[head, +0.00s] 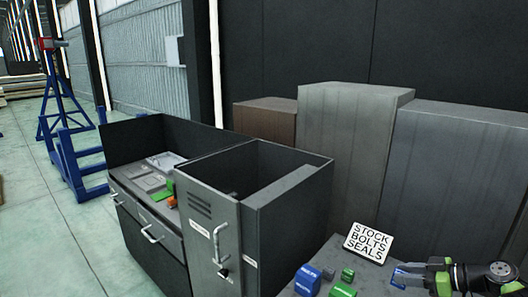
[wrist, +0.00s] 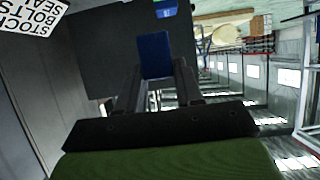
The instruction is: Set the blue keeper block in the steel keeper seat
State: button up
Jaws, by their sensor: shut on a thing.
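My gripper (head: 410,274) is at the lower right of the head view, above the right side of the stock surface. It is shut on a blue block (wrist: 153,55), which stands out beyond the fingertips in the wrist view; I take it for the keeper block. The gripper's jaws (wrist: 160,85) also show there. In the head view only a little blue shows at the fingers. Grey metal plates or trays (head: 150,183) lie on the workbench at the left; I cannot tell whether one is the steel keeper seat.
Another blue block (head: 307,280) and green blocks (head: 347,274) lie on the stock surface beside a "STOCK BOLTS SEALS" sign (head: 369,242). A tall dark open-topped cabinet (head: 275,215) stands between there and the workbench (head: 125,185). Tall grey boxes (head: 350,150) stand behind.

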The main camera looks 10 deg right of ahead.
jog(key=w+a+f+n+g+y, duration=0.1)
jog(key=w+a+f, duration=0.15)
jog(key=a, duration=0.55)
jog(key=w+a+f+n, duration=0.1)
jog(key=a+f, duration=0.2)
jog(key=a, duration=0.5)
jog(key=s+a+f, duration=0.2)
jog(key=s+a, duration=0.1)
jog(key=a, duration=0.5)
jog(key=s+a+f+g+y+b, duration=0.1)
jog(key=s+a+f, duration=0.2)
jog(key=a, duration=0.5)
jog(key=shift+a+n, duration=0.3)
jog(key=shift+f, duration=0.1)
